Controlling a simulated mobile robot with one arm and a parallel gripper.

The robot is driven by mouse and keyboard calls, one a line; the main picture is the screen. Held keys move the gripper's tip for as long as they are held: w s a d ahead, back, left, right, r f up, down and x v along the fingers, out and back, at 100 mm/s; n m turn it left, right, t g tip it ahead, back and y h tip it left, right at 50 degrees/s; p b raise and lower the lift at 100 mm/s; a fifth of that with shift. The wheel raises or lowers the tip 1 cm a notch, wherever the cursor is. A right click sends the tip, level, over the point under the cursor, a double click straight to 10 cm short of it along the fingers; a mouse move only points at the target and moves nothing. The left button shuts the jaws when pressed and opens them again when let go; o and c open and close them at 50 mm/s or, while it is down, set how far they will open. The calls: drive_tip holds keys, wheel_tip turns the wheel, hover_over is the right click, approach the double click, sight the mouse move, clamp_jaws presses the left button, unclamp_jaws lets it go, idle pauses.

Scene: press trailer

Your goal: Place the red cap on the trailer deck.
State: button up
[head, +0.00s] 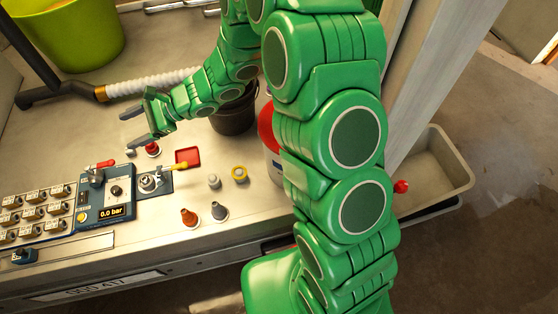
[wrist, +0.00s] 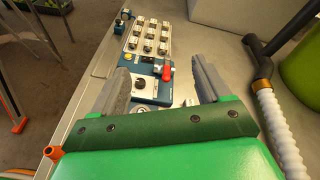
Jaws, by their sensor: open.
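A small red piece with a dark base (head: 152,149), which looks like the red cap, stands on the pale trailer deck (head: 252,205) just below my gripper in the head view. It is too small to be sure what it is. My gripper (head: 134,128) is open and empty, its two grey fingers reaching left above the deck. In the wrist view my gripper (wrist: 160,70) shows both fingers spread apart. A red lever (wrist: 167,71) on the blue panel shows between them. I cannot make out the red cap in the wrist view.
The blue gauge panel (head: 113,206) and grey connector blocks (head: 33,212) stand at the left. A red square tray (head: 188,157), yellow ring piece (head: 239,174), small cones (head: 189,217) and dark bucket (head: 234,117) stand nearby. A white hose (head: 150,84) lies behind.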

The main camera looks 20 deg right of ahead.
drive_tip(key=s+d+r+n+g+h, duration=0.25)
drive_tip(key=s+d+r+n, duration=0.2)
drive_tip(key=s+r, duration=0.35)
drive_tip(key=s+d+r+n+g+h, duration=0.1)
drive_tip(key=s+d+r+n+h, duration=0.2)
drive_tip(key=s+d+n+h, duration=0.4)
drive_tip(key=s+d, duration=0.9)
drive_tip(key=d, duration=0.2)
drive_tip(key=shift+r, duration=0.15)
drive_tip(key=shift+o, duration=0.3)
drive_tip(key=s+d+r+n+t+h, duration=0.1)
drive_tip(key=s+d+h, duration=0.1)
drive_tip(key=d, duration=0.5)
drive_tip(key=s+d+r+n+t+h, duration=0.1)
drive_tip(key=s+d+h, duration=0.2)
drive_tip(key=d, duration=0.5)
drive_tip(key=shift+s+d, duration=0.15)
drive_tip(key=shift+s, duration=0.75)
